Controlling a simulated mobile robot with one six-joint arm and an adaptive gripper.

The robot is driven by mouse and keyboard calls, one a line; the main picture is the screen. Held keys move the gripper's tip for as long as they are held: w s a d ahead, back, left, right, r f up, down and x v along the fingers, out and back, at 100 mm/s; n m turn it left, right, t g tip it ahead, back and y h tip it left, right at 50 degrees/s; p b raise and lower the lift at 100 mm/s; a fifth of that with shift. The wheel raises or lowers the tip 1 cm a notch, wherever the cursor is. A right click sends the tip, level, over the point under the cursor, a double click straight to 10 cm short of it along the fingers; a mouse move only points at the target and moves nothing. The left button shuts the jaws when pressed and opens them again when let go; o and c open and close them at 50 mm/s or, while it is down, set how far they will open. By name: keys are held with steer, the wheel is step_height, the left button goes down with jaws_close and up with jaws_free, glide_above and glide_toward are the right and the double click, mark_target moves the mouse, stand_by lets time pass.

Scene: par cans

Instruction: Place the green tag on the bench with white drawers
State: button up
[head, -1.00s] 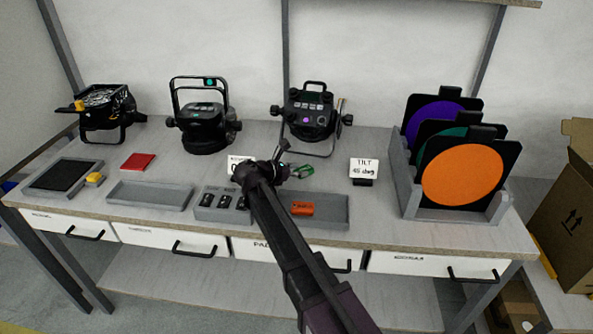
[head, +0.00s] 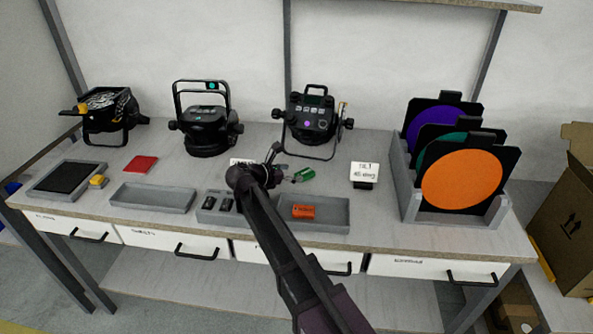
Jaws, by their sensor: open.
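The green tag (head: 304,174) lies on the grey top of the bench with white drawers (head: 400,205), just behind the tray that holds an orange tag. My gripper (head: 279,163) is open just to the left of the green tag, with a small gap between them. My arm comes in from the lower middle and hides part of the bench front and a drawer label.
An orange tag (head: 303,211) lies in a grey tray (head: 338,213). Black items (head: 226,204) sit in the compartment beside it. A TILT card (head: 364,174), par cans (head: 310,122) and a rack of coloured discs (head: 462,178) stand around. An empty tray (head: 152,196) is at left.

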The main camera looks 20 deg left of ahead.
steer(key=p+v, duration=0.3)
steer(key=v, duration=0.6)
steer(key=shift+w, duration=0.1)
stand_by(0.6)
